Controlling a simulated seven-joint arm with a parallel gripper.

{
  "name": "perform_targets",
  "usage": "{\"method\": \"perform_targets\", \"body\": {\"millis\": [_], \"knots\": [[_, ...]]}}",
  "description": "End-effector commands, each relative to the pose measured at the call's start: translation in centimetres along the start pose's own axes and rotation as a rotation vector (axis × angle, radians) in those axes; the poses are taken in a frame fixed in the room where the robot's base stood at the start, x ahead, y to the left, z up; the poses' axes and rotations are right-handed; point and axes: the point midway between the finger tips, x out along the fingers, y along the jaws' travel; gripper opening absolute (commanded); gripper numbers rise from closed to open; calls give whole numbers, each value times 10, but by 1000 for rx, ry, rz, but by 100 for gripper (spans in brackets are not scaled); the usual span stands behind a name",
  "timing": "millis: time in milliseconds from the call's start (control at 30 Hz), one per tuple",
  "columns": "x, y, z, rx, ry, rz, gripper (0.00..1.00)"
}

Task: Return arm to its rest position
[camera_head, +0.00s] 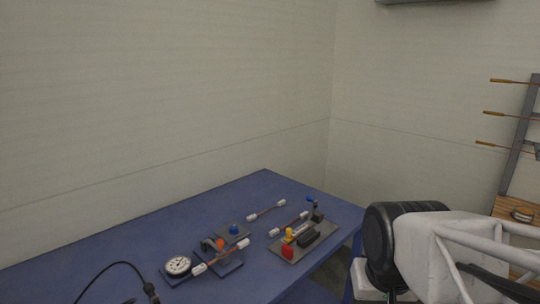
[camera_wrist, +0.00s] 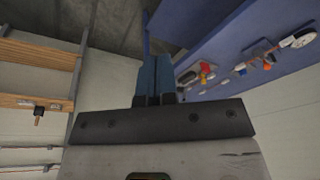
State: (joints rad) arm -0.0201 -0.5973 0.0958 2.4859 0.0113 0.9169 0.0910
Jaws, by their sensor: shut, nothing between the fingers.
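My gripper (camera_wrist: 155,78) shows in the wrist view with its two blue fingers together, shut and empty. It points away from the blue table (camera_wrist: 232,38), whose edge passes to its upper right, and the fingers appear apart from it. In the head view, part of my arm is at the lower right, beyond the right end of the table (camera_head: 120,232); the gripper itself is not visible there.
A dial gauge (camera_head: 178,265), a fixture with red, yellow and blue parts (camera_head: 305,242) and several white-ended rods (camera_head: 266,211) are on the table. A wooden shelf rack (camera_wrist: 38,55) stands left in the wrist view. A black cable (camera_head: 115,266) lies at the table's front.

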Motion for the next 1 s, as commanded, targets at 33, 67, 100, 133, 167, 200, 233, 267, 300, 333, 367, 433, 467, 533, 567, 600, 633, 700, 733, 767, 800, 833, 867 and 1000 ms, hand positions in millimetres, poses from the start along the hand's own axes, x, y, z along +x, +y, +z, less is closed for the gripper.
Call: {"method": "perform_targets", "body": {"millis": [33, 67, 100, 133, 167, 200, 233, 267, 300, 333, 367, 433, 467, 533, 567, 600, 633, 700, 733, 767, 800, 833, 867, 1000], "knots": [[-1, 5, 9, -15, -1, 8, 0], [-1, 7, 13, -25, -2, 12, 0], [-2, 10, 18, -36, -2, 16, 0], [-2, 11, 20, -42, -3, 19, 0], [-2, 12, 23, -47, -4, 21, 0], [-2, 13, 25, -53, -5, 23, 0], [-1, 14, 26, -57, -6, 24, 0], [-1, 14, 27, -59, -7, 24, 0], [-1, 14, 28, -60, -7, 25, 0], [-1, 14, 28, -61, -7, 25, 0], [-1, 14, 28, -61, -7, 25, 0], [-1, 14, 28, -61, -7, 25, 0], [-1, 14, 28, -61, -7, 25, 0], [-1, 14, 28, -60, -7, 25, 0], [-1, 14, 28, -60, -7, 25, 0], [-1, 14, 28, -60, -7, 25, 0], [-1, 14, 28, -60, -7, 25, 0], [-1, 14, 28, -60, -7, 25, 0], [-1, 14, 28, -60, -7, 25, 0], [-1, 14, 28, -60, -7, 25, 0], [-1, 14, 28, -60, -7, 25, 0], [-1, 14, 27, -60, -7, 25, 0], [-1, 14, 27, -60, -7, 25, 0], [-1, 14, 27, -60, -7, 25, 0]]}}
